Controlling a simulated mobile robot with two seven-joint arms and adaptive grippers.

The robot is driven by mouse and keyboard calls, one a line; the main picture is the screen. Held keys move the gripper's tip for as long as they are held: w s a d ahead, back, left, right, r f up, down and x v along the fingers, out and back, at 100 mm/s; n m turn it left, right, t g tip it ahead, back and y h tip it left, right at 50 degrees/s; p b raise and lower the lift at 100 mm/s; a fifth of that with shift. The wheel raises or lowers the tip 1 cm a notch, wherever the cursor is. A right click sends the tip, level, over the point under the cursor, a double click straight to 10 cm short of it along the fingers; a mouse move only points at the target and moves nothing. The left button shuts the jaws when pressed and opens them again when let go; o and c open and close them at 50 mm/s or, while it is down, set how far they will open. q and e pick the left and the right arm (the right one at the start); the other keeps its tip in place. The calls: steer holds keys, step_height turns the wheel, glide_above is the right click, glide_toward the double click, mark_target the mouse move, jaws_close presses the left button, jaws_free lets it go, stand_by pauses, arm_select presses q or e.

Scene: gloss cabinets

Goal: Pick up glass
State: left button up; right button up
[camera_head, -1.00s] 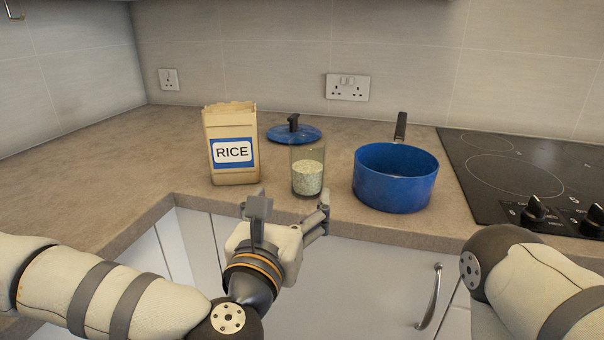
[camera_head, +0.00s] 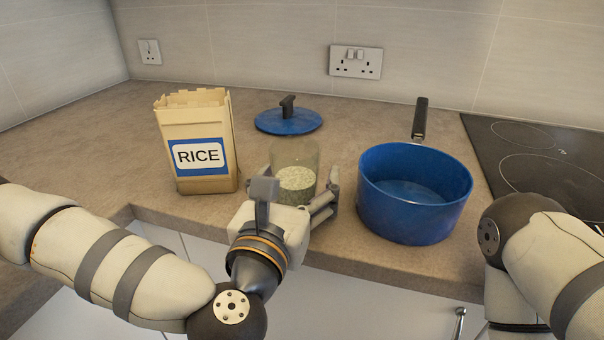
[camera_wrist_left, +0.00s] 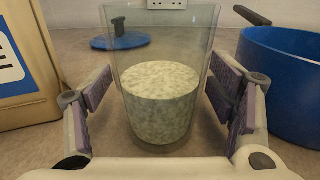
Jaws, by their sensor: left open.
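The glass (camera_head: 297,172) is clear, upright on the worktop and partly filled with pale rice; its lower part is partly hidden behind my left gripper in the head view. The glass also shows large in the middle of the left wrist view (camera_wrist_left: 161,95). My left gripper (camera_head: 297,190) is open, with one finger on each side of the glass. In the left wrist view its padded fingers (camera_wrist_left: 162,100) stand apart from the glass, with a gap on both sides. My right gripper is out of view; only part of my right arm shows.
A paper bag labelled RICE (camera_head: 197,155) stands left of the glass. A blue saucepan (camera_head: 412,205) stands close on the right, its handle pointing back. A blue lid (camera_head: 289,121) lies behind. A black hob (camera_head: 545,165) is at the right.

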mark_target(292, 169)
arm_select(q)
steer(key=shift+s+a+r, duration=0.1)
steer(key=shift+s+r, duration=0.05)
steer(key=shift+s, duration=0.3)
steer(key=shift+c, duration=1.3)
steer(key=c, duration=0.4)
steer(key=shift+w, duration=0.1)
steer(key=c, duration=0.8)
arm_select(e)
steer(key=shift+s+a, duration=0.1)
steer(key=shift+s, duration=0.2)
arm_select(q)
steer(key=shift+c, duration=0.2)
steer(key=shift+r, duration=0.4)
steer(key=shift+c, duration=0.2)
steer(key=r, duration=0.3)
steer(key=shift+s+d+r+p, duration=0.2)
steer(key=shift+s+r+p, duration=0.1)
steer(key=shift+p, duration=0.1)
steer(key=s+d+r+p, duration=0.2)
steer(key=s+d+r, duration=0.3)
steer(key=s+r, duration=0.3)
steer(key=s, duration=0.4)
steer(key=shift+s+r, duration=0.15)
steer(key=shift+r, duration=0.1)
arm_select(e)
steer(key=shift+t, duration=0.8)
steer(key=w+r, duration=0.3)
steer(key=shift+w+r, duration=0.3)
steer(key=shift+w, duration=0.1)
